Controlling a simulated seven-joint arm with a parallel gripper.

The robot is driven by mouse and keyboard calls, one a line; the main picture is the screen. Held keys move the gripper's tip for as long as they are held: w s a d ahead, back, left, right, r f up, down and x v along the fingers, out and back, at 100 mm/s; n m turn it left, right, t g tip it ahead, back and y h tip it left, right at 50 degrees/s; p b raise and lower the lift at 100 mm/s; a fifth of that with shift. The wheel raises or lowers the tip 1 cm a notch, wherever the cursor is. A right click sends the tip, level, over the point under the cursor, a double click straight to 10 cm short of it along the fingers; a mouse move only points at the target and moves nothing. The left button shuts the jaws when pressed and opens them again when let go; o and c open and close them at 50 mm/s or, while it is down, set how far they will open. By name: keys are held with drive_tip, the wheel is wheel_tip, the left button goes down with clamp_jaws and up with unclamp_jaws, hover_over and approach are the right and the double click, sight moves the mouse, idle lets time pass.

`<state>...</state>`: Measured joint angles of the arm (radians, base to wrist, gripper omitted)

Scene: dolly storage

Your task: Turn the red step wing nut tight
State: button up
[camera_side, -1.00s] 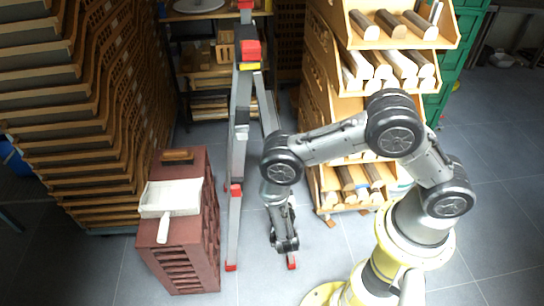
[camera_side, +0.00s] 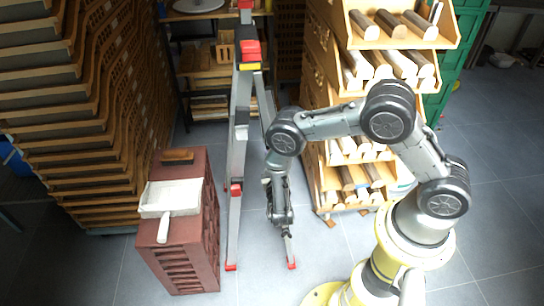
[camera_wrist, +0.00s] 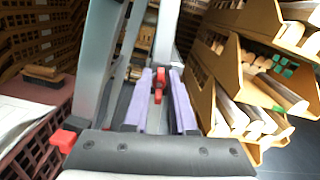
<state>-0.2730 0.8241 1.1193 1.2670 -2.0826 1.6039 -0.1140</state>
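The red step wing nut (camera_wrist: 158,85) shows in the wrist view, on the grey stepladder leg ahead of my gripper. My gripper (camera_wrist: 160,88) is open, its two purple-lined fingers apart on either side of the nut in the picture. Gaps show between the nut and both fingers; I cannot tell how far the fingertips reach over it. In the side view my gripper (camera_side: 281,212) is low, in front of the right leg of the stepladder (camera_side: 240,140). The nut ahead of the gripper is hidden there by my arm.
Another red part (camera_wrist: 65,138) is close on the left in the wrist view. A reddish-brown crate (camera_side: 180,255) with a white tray (camera_side: 172,195) stands left of the ladder. A wooden rack of rods (camera_side: 375,70) stands close on the right. Floor shows around the ladder feet.

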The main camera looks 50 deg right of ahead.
clamp_jaws()
drive_tip(key=shift+f, duration=0.1)
drive_tip(key=shift+s, duration=0.1)
drive_tip(key=m+g, duration=0.1)
drive_tip(key=m, duration=0.7)
drive_tip(key=m+g, duration=0.1)
drive_tip(key=m, duration=0.7)
drive_tip(key=f+m, duration=0.1)
drive_tip(key=m, duration=0.8)
drive_tip(key=shift+s+d+g, duration=0.15)
drive_tip(key=shift+s+g, duration=0.05)
drive_tip(key=shift+g, duration=0.2)
drive_tip(key=shift+o, duration=1.9)
unclamp_jaws()
drive_tip(key=shift+d+m, duration=0.1)
drive_tip(key=shift+m, duration=0.2)
